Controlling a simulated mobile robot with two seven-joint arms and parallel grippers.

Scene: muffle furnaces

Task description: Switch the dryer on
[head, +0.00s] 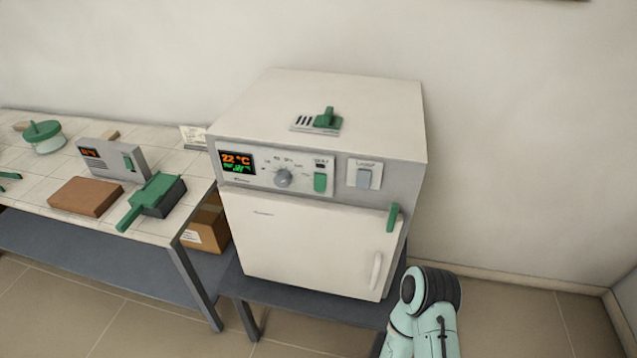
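The dryer (310,235) is a white box-shaped oven on a low dark stand, with its door shut. Its grey front panel has a lit display (238,161) reading 22 °C, a round grey knob (283,178), a green switch (320,182) and a grey rocker switch (364,178) on a white plate at the right. A white handle (376,271) and a green latch (393,218) are on the door's right side. Part of my arm shows at the lower right, in front of the stand. Neither gripper is in view.
A tiled bench (150,225) at the left holds a green-lidded jar (44,138), a brown block (86,197), a grey controller (112,160) and a dark box with a green handle (157,193). A cardboard box (206,228) sits below. Floor at the right is clear.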

